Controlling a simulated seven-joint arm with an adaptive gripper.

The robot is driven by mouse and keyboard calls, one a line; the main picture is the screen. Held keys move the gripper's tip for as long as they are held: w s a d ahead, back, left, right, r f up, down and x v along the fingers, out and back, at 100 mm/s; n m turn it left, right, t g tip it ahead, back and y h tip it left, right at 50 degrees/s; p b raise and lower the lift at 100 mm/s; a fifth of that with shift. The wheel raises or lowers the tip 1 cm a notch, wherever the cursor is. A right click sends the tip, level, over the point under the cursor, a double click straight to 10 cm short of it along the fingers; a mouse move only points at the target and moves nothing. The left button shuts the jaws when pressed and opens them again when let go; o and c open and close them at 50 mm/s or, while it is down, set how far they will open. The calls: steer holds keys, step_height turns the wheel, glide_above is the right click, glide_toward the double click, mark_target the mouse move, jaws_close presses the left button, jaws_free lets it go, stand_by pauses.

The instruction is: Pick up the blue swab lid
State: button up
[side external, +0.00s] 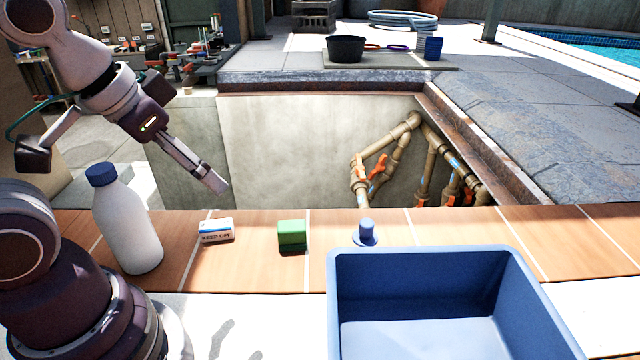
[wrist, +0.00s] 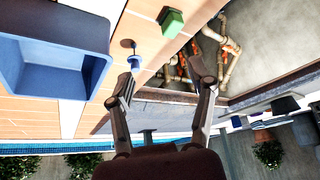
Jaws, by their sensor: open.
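The blue swab lid (side external: 366,232) is a small piece with a round flange and an upright knob. It stands on the tiled ledge just behind the blue bin, right of the green block. It also shows in the wrist view (wrist: 133,62), beyond my left fingertip. My gripper (side external: 218,184) is open and empty, raised above the pit edge at the left, well away from the lid. In the wrist view both fingers (wrist: 165,78) are spread with nothing between them.
A blue bin (side external: 435,252) stands in front of the lid. Behind is an open pit with pipes (side external: 385,165).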

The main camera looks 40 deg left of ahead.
steer(key=n+y, duration=0.3)
steer(key=n, duration=0.1)
glide_toward(367, 223)
steer(key=x, duration=1)
steer(key=shift+w+f, duration=0.1)
steer(key=shift+f, duration=0.1)
steer(key=shift+n+t+h, duration=0.3)
jaws_close()
steer(key=shift+r, duration=0.1)
